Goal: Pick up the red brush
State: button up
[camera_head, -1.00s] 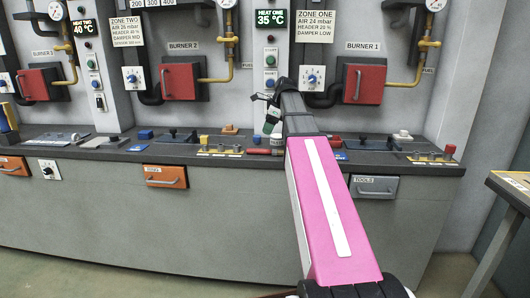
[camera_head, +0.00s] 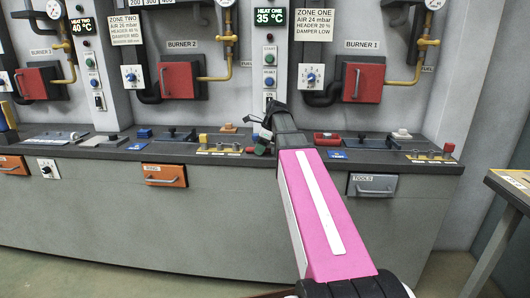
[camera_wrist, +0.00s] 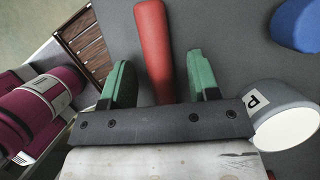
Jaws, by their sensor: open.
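A long red handle-like piece (camera_wrist: 152,45) lies on the grey counter in the wrist view, between the two green fingers of my gripper (camera_wrist: 158,72). It appears to be the red brush; no bristles show, and its near end is hidden behind the gripper body. The fingers are apart, with a gap on each side of the red piece. In the head view my gripper (camera_head: 262,138) is low over the counter, and a small bit of red (camera_head: 250,150) shows just left of it.
In the wrist view, a grey cup-like object (camera_wrist: 245,98) marked P stands close right of the right finger. A blue object (camera_wrist: 297,24) lies at upper right. A red item (camera_head: 327,138) sits right of my arm on the counter (camera_head: 100,152). Valve fittings (camera_head: 218,149) stand left of my gripper.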

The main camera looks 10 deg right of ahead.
jog(key=c, duration=1)
jog(key=shift+r, duration=0.1)
jog(key=shift+r, duration=0.5)
jog(key=r, duration=0.3)
jog(key=shift+s+a+r, duration=0.1)
jog(key=shift+a+r, duration=0.15)
jog(key=shift+a, duration=0.15)
jog(key=a+r, duration=0.2)
jog(key=a, duration=0.1)
jog(key=s+a+r, duration=0.1)
jog(key=a+r, duration=0.1)
jog(key=a, duration=0.2)
jog(key=s+a+r, duration=0.1)
jog(key=a+r, duration=0.1)
jog(key=a, duration=0.1)
jog(key=shift+a+r, duration=0.15)
jog(key=shift+a, duration=0.2)
